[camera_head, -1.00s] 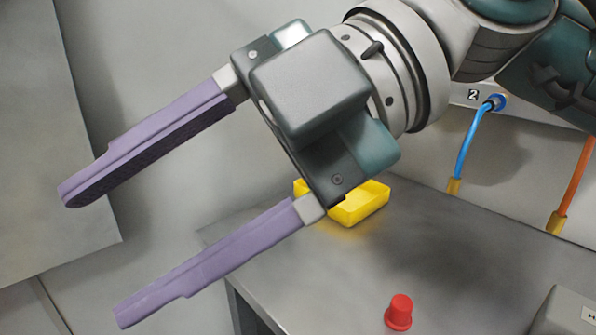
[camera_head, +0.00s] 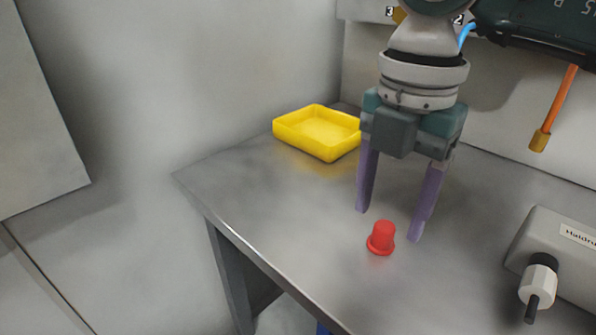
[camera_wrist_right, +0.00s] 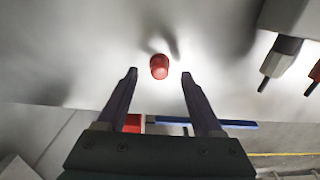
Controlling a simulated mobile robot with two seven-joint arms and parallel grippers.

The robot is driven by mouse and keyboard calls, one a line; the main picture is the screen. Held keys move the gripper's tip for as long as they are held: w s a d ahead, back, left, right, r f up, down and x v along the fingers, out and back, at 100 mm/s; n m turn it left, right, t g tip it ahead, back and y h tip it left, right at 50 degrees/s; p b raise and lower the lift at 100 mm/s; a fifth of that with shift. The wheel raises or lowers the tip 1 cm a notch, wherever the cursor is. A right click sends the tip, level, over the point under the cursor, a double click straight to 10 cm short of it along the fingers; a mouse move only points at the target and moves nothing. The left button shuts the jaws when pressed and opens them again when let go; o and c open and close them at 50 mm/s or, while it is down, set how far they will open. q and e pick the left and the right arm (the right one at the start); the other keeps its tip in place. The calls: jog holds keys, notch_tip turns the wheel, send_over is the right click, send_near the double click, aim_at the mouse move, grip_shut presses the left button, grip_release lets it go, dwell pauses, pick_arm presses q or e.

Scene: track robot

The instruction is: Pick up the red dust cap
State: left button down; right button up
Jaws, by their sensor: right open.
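The red dust cap (camera_head: 381,238) stands upright on the grey table, fairly close to its front edge. In the right wrist view the cap (camera_wrist_right: 159,67) lies ahead of the fingertips, near the middle between them. My right gripper (camera_head: 389,224) is open and empty, with purple fingers pointing down. In the head view its fingertips are apart, above and behind the cap, and do not appear to touch it. It also shows in the right wrist view (camera_wrist_right: 159,75). My left gripper is not in view.
A yellow tray (camera_head: 318,133) stands at the back left of the table (camera_head: 300,215). A grey box (camera_head: 565,262) with a black-and-white connector is at the right. An orange cable (camera_head: 556,105) hangs at the upper right. The table around the cap is clear.

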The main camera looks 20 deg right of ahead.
aim_at(383, 236)
notch_tip(383, 236, down, 2)
jog(key=shift+f, duration=0.25)
grip_shut()
dwell(0.4)
